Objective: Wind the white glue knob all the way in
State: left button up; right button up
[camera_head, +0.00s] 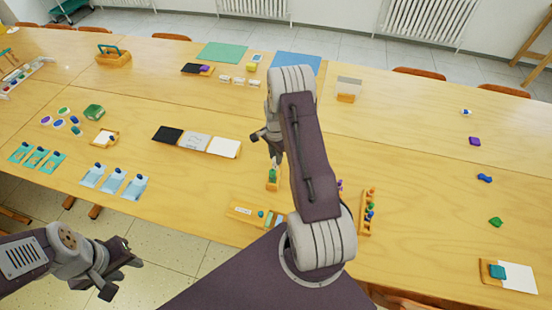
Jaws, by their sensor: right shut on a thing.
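A small green glue piece (272,174) stands upright in an orange holder (272,187) near the table's middle front. My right gripper (274,158) points down right above it and is shut at its top, where a small pale part shows; this appears to be the white glue knob. The fingers and arm hide most of the knob, so how far in it sits cannot be told. My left gripper (122,272) is open and empty, off the table's front edge at the lower left.
An orange tray (242,211) lies in front of the holder, and an orange rack (365,225) with coloured pieces stands to the right. Black, grey and white panels (195,142) lie to the left. The table (430,170) is mostly clear on the right.

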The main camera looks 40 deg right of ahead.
dwell(0.3)
jog(key=n, duration=0.5)
jog(key=shift+n, duration=0.3)
jog(key=o, duration=0.4)
jog(key=shift+n, duration=0.9)
jog(key=o, duration=1.2)
jog(key=shift+o, duration=0.2)
jog(key=shift+r+p, duration=2.4)
jog(key=shift+r, duration=0.7)
jog(key=shift+f, duration=0.1)
